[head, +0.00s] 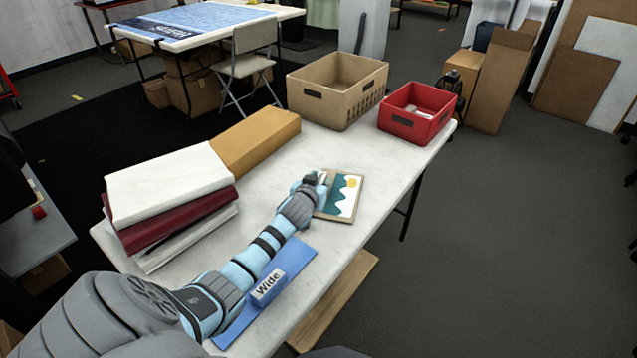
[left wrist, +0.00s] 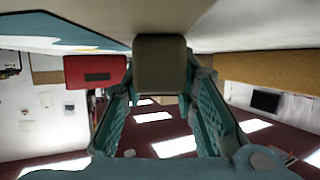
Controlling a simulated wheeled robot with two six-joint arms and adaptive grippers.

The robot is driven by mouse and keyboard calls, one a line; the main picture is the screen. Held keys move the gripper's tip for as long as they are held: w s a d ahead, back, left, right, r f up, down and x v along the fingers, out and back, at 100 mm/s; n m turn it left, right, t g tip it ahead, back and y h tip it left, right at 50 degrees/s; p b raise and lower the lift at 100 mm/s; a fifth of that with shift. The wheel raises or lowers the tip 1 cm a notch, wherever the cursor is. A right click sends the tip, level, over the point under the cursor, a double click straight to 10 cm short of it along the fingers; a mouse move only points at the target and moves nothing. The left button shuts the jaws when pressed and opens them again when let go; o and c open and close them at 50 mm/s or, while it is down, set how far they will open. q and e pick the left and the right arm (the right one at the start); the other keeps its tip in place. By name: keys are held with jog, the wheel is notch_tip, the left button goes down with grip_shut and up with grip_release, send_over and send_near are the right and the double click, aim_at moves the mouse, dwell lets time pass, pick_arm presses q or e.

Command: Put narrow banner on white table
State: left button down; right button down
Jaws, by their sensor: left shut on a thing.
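My left gripper (head: 318,181) reaches over the white table (head: 285,155) to the left edge of a small framed picture (head: 343,196) with a sun and hills. In the left wrist view the fingers (left wrist: 160,85) are shut on a plain beige-grey block (left wrist: 160,62). I cannot tell whether this block is part of the picture frame. Part of the picture also shows there (left wrist: 60,40). No thing marked as a narrow banner is readable. A blue strip (head: 300,255) lies on the near table under a small block marked "Wide" (head: 268,288). My right gripper is not in view.
White and dark red rolls or boxes (head: 170,185) and a tan box (head: 255,140) lie along the left. A beige crate (head: 335,90) and red bin (head: 418,110) stand at the far end. A blue printed sheet (head: 205,22) lies on the back table. Some tabletop between is clear.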

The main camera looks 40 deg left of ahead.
pick_arm(q)
jog(key=c, duration=1.3)
grip_release()
jog(key=shift+r, duration=0.1)
jog(key=shift+s+d+r+p, duration=0.15)
jog(key=shift+s+p, duration=0.2)
jog(key=p+v, duration=0.3)
jog(key=v, duration=0.7)
jog(key=shift+s+d+r+p, duration=0.1)
jog(key=shift+s+d+p, duration=0.05)
jog(key=shift+s+p, duration=0.2)
jog(key=shift+s+d, duration=0.1)
jog(key=shift+s, duration=0.15)
